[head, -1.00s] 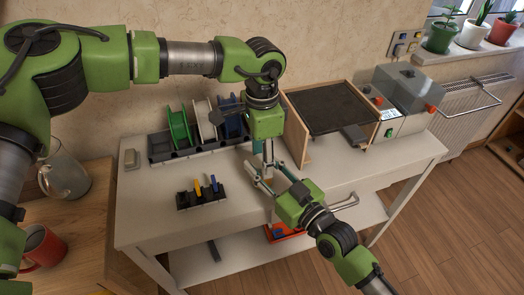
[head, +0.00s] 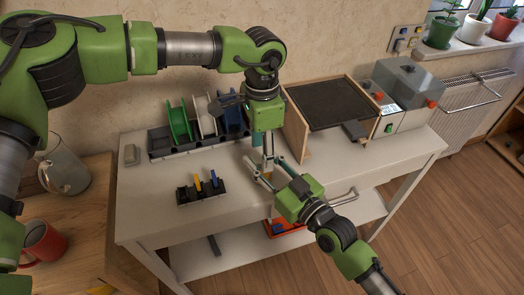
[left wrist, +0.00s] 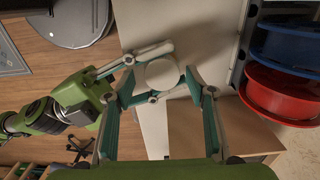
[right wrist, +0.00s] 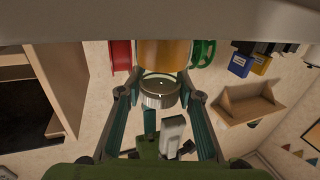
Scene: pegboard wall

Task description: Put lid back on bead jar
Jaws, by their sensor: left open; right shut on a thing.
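A silvery round lid (right wrist: 160,92) shows right beside the jar's end. In the left wrist view the lid (left wrist: 160,73) is a pale disc between the spread fingers of my left gripper (left wrist: 162,92), which is open. In the head view my left gripper (head: 268,160) points down and meets my right gripper (head: 262,172) over the table. The fingers largely hide jar and lid there. I cannot tell whether the lid is fully seated.
Green, white and blue spools (head: 203,118) stand in a dark rack at the table's back. A small dark holder (head: 203,190) with coloured pieces stands left of the grippers. A wooden-sided box (head: 297,135) and a grey machine (head: 408,90) stand right. The front left tabletop is clear.

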